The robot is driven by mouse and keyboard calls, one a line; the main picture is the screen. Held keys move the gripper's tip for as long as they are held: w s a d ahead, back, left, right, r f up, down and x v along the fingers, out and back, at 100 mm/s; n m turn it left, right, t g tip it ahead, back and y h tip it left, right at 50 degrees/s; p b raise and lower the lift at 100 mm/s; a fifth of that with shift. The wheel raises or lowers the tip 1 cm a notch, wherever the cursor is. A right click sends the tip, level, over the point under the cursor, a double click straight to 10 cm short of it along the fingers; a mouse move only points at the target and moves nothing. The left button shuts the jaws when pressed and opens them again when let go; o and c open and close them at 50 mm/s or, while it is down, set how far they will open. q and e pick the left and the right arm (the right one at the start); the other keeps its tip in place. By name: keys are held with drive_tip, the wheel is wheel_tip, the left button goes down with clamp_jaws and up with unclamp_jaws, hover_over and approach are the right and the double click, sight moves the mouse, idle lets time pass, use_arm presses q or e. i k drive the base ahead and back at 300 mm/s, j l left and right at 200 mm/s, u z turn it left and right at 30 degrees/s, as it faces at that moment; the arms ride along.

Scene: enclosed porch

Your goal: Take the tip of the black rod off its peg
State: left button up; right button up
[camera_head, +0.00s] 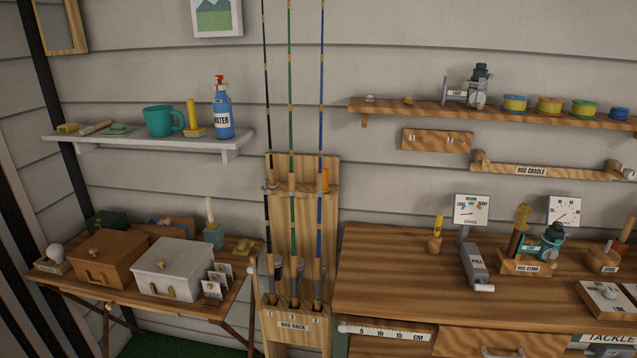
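The black rod (267,95) stands upright in slot 1, the leftmost place of the wooden rod rack (332,240). Its thin upper part runs straight up along the wall and out of the top of the picture, so its tip and any peg up there are out of view. A green rod (290,100) stands in slot 2 and a blue rod (321,100) in slot 3, close to its right. They also run out of the top edge. Neither of my grippers is in view.
A shelf with line spools (515,104) is on the right. A side table (185,306) and a workbench (385,280) flank the rack.

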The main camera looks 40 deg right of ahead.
sight(272, 170)
drive_tip(key=i+z, duration=0.1)
drive_tip(key=z, duration=0.25)
drive_tip(key=i+z, duration=0.1)
drive_tip(key=z, duration=0.6)
drive_tip(key=i+j, duration=0.05)
